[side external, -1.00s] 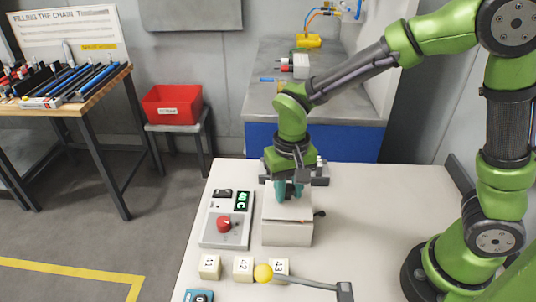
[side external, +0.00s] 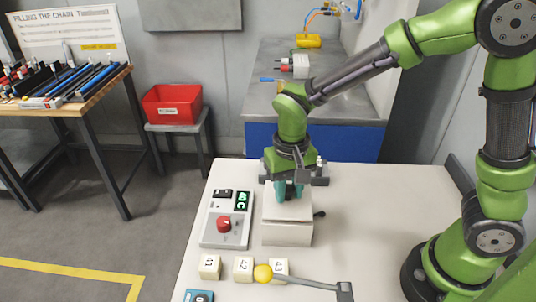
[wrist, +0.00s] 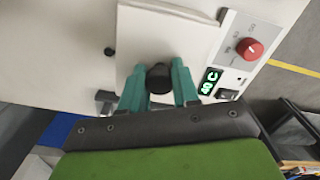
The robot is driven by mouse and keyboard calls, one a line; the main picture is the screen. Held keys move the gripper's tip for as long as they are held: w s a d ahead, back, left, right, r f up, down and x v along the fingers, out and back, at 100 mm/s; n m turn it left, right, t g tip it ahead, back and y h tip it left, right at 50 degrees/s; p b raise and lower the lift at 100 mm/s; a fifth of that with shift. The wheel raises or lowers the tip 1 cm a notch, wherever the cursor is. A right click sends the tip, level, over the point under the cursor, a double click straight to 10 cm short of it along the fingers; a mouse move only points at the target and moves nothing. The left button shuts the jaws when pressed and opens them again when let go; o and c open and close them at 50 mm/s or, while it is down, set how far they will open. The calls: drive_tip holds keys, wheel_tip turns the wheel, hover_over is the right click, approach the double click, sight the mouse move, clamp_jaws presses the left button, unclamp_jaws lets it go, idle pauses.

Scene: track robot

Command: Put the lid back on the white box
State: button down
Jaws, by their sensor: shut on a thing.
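The white box (side external: 287,234) stands on the pale table beside the control panel. Its flat white lid (side external: 286,212) lies over the box top in the side view; whether it sits fully down I cannot tell. My gripper (side external: 289,192) is above the lid with its teal fingers pointing down. In the wrist view the fingers are shut around the dark knob (wrist: 159,78) on the lid (wrist: 165,35). A small black knob (side external: 320,214) sticks out at the right side of the box.
The control panel (side external: 218,232) with a red dial (side external: 223,224) and green display stands close left of the box. The table to the right is clear.

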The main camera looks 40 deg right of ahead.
drive_tip(key=shift+f, duration=0.45)
idle(1.1)
drive_tip(key=c, duration=0.8)
unclamp_jaws()
drive_tip(key=shift+o, duration=0.7)
drive_tip(key=o, duration=0.4)
drive_tip(key=shift+r, duration=3.5)
